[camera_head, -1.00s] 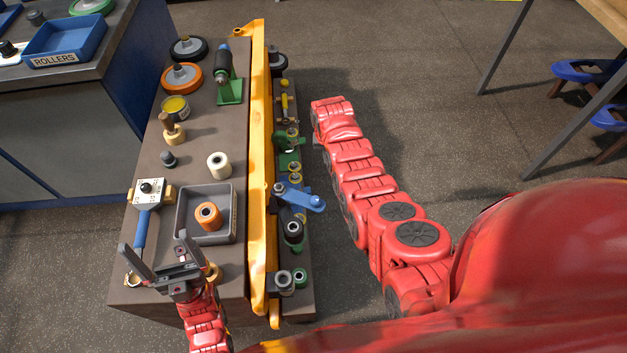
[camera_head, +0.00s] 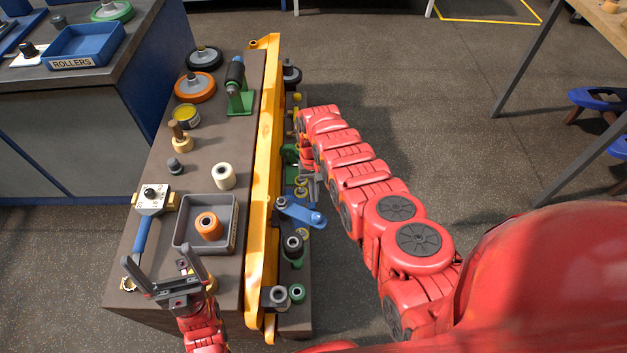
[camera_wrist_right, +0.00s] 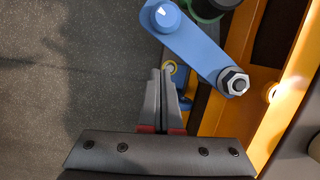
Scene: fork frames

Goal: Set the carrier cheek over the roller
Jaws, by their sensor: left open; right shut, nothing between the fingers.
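The blue carrier cheek (camera_head: 300,214) is a flat arm beside the orange fork frame (camera_head: 262,190). In the right wrist view the cheek (camera_wrist_right: 200,50) has a hex nut at its frame end and a round blue knob at its outer end. A dark roller with a green rim (camera_head: 292,246) stands close to the cheek; I cannot tell whether the cheek overlaps it. My right gripper (camera_wrist_right: 160,73) is shut and empty, just beside the cheek; contact is unclear. My left gripper (camera_head: 160,257) is open and empty over the bench's near left part.
A grey tray (camera_head: 232,232) holds an orange roller (camera_head: 208,226). A cream roller (camera_head: 224,176), a yellow tin (camera_head: 186,117) and wheels stand on the bench. Smaller parts line the frame's right side. A blue rollers bin (camera_head: 84,48) is on the far left counter.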

